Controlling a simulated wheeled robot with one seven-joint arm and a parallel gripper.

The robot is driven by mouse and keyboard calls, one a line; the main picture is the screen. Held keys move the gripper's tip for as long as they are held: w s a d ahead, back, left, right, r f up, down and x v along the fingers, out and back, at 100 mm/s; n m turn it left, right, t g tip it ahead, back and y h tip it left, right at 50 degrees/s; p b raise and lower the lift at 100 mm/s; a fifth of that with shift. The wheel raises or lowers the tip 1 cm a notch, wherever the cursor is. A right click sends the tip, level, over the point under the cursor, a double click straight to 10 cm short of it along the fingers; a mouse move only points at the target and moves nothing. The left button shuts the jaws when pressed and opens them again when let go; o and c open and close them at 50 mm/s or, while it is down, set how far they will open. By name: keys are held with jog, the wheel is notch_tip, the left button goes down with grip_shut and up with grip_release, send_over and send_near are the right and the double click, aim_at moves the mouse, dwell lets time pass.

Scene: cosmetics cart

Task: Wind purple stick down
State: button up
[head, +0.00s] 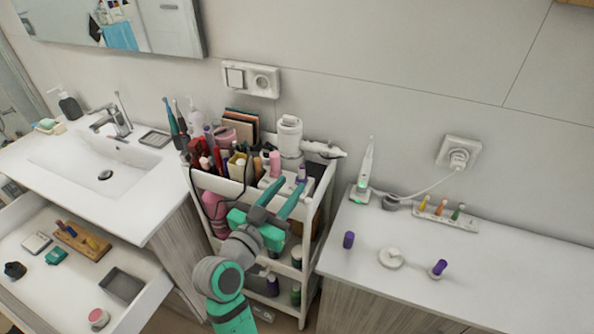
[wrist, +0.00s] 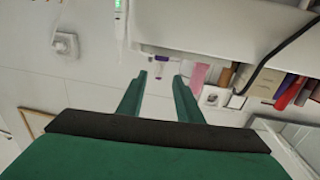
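A small stick with a purple top (head: 301,172) stands upright in a pale holder at the front right of the cart's top tray. In the wrist view a purple stick (wrist: 162,60) shows beyond and between the fingertips, with a pale part attached; it appears upside down there. My gripper (head: 292,184) has its two teal fingers apart, reaching over the cart's front edge close to this stick. In the wrist view the gripper (wrist: 160,77) is open with nothing between its fingers. I cannot tell how far the purple part is wound out.
The cart (head: 316,216) is crowded with brushes, bottles and a dark cable on the left. A pink stick (head: 275,163) stands just left of the purple one. On the right counter are a purple cylinder (head: 349,239), another purple piece (head: 438,268) and a white round dish (head: 391,258).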

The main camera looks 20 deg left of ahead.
aim_at(300, 173)
jog(key=w, duration=0.5)
jog(key=w+d, duration=0.1)
jog(key=w, duration=0.1)
jog(key=shift+w, duration=0.3)
grip_shut()
